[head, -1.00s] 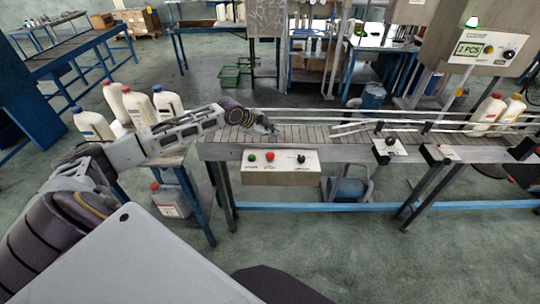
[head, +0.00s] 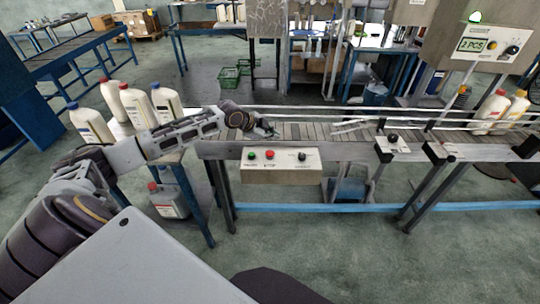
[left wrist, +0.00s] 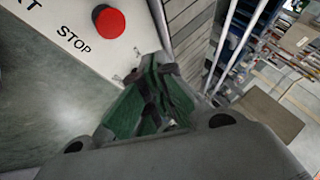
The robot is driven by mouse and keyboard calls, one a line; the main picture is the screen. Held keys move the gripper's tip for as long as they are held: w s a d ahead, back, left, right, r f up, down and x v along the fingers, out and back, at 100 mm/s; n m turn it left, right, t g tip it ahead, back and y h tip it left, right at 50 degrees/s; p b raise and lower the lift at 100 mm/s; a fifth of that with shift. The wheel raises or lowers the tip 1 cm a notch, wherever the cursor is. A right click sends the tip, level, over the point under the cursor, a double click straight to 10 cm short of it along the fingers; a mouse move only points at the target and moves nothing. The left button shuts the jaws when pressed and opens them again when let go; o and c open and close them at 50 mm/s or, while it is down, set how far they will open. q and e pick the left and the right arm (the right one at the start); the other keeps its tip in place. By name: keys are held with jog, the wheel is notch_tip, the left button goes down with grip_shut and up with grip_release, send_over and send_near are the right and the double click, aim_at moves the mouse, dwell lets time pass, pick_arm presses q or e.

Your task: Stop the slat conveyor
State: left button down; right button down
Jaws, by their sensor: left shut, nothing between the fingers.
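The slat conveyor (head: 300,131) runs from the middle to the right in the head view. Its control box (head: 281,175) hangs on the near side, with a green button (head: 251,155), a red button (head: 270,154) and a black knob (head: 302,156). In the left wrist view the red button (left wrist: 108,20) sits beside the word STOP, up and left of the fingers. My left gripper (head: 268,129) is shut and empty, just above the conveyor's near edge, behind the box. Its dark green fingers (left wrist: 153,82) show apart from the button. My right gripper is out of view.
Two bottles (head: 497,111) stand on the conveyor at the far right, below a counter display (head: 482,45) reading 2 PCS. Several white bottles (head: 135,105) stand on a side table at left, near my left arm.

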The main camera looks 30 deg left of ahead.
aim_at(271, 154)
pick_arm(q)
jog(key=shift+f+b, duration=1.4)
jog(key=shift+f, duration=0.15)
jog(key=shift+f+b, duration=0.35)
jog(key=shift+f, duration=0.9)
jog(key=shift+f, duration=0.45)
jog(key=shift+f, duration=0.1)
